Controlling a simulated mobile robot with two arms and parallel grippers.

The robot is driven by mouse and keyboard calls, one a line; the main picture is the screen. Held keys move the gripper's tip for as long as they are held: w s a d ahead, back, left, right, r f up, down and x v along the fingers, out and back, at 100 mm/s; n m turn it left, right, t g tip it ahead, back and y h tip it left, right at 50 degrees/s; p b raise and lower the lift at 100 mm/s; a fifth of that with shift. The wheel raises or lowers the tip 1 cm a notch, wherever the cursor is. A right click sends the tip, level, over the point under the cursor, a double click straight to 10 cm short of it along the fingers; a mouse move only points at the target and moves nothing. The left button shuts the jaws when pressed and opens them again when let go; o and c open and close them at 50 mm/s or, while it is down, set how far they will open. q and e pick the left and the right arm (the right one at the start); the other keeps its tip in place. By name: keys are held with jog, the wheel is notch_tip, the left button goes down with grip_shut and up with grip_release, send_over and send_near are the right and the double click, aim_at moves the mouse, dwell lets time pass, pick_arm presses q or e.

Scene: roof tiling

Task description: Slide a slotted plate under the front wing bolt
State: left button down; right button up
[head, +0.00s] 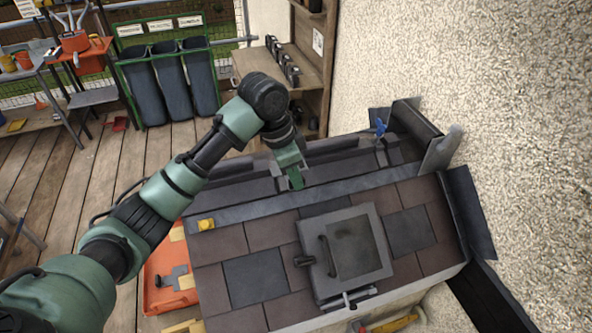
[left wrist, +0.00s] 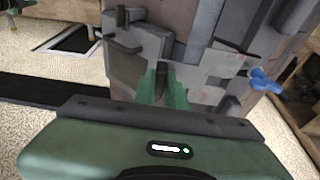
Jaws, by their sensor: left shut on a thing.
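My left gripper (head: 291,180) is over the roof's upper edge, near the middle of the grey metal strip. Its green fingers, also in the left wrist view (left wrist: 166,90), are shut on a grey piece that appears to be the slotted plate (left wrist: 212,66); its slot is not clear. A blue wing bolt (head: 381,127) stands at the far right of the upper edge, apart from the gripper; it also shows in the left wrist view (left wrist: 264,81). A yellow knob (head: 206,224) sits at the strip's left end. I cannot tell which is the front bolt. My right gripper is out of view.
A grey hatch (head: 351,252) is set among the brown and grey roof tiles (head: 258,277). An orange tray (head: 160,301) with a grey piece (head: 173,279) stands left of the roof. A rough wall (head: 490,90) bounds the right side. Open decking (head: 100,170) lies left.

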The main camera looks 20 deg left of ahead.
aim_at(287, 176)
pick_arm(q)
jog(key=shift+f, duration=3.15)
jog(key=shift+w+a+r, duration=0.1)
jog(key=shift+w+a, duration=0.3)
jog(key=shift+w, duration=0.25)
jog(key=shift+w+a, duration=0.4)
jog(key=shift+w, duration=0.2)
jog(key=shift+w+a, duration=0.3)
jog(key=shift+w+a, duration=0.1)
jog(key=shift+w, duration=0.15)
jog(key=shift+w+a, duration=0.15)
jog(key=shift+w, duration=0.05)
jog(key=shift+w+a, duration=0.2)
jog(key=shift+w, duration=0.05)
jog(key=shift+w+a, duration=0.25)
jog(key=shift+w, duration=0.1)
jog(key=shift+w+a, duration=0.2)
jog(key=shift+w, duration=0.15)
jog(key=shift+w+a, duration=0.2)
jog(key=shift+w, duration=0.1)
